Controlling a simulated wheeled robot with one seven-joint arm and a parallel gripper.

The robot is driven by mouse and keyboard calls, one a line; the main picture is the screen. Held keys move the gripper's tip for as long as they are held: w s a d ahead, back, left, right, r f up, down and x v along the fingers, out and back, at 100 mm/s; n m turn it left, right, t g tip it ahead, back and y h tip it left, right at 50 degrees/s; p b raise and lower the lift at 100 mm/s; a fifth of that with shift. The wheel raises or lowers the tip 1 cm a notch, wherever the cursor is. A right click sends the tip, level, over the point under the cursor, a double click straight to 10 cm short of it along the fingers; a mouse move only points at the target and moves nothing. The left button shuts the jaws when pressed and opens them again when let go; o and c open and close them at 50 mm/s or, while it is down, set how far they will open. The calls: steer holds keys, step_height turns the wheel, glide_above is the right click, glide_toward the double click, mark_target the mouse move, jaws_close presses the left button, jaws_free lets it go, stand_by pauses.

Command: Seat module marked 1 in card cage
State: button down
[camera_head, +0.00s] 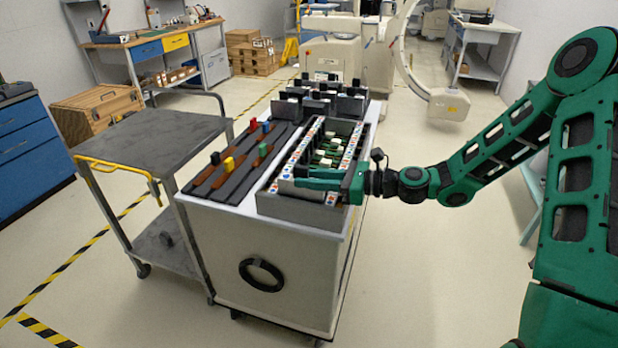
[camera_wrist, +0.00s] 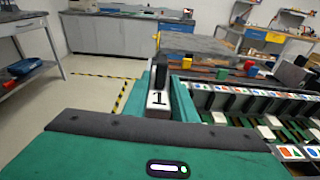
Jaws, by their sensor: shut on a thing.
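The module marked 1 (camera_wrist: 158,101) has a white face with a black 1 and a dark upright handle. My gripper (camera_wrist: 165,85) is shut on it, with the green fingers on either side. In the head view my gripper (camera_head: 318,180) is over the near end of the card cage (camera_head: 300,211), and the module is too small to make out there. The card cage is an open grey box with labelled rails and green boards inside. In the wrist view the cage (camera_wrist: 240,90) lies to the right of the held module. The module's lower part is hidden.
Dark strips with coloured blocks, among them a yellow block (camera_head: 228,164), lie left of the cage on the white cart (camera_head: 225,235). Dark modules (camera_head: 318,100) stand behind it. A grey cart (camera_head: 140,135) is at left.

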steer(key=shift+f, duration=0.9)
steer(key=c, duration=1.4)
jaws_free()
steer(key=shift+o, duration=0.2)
steer(key=shift+f, duration=0.1)
steer(key=v, duration=1)
steer(key=shift+d, duration=0.4)
steer(key=shift+s, duration=0.15)
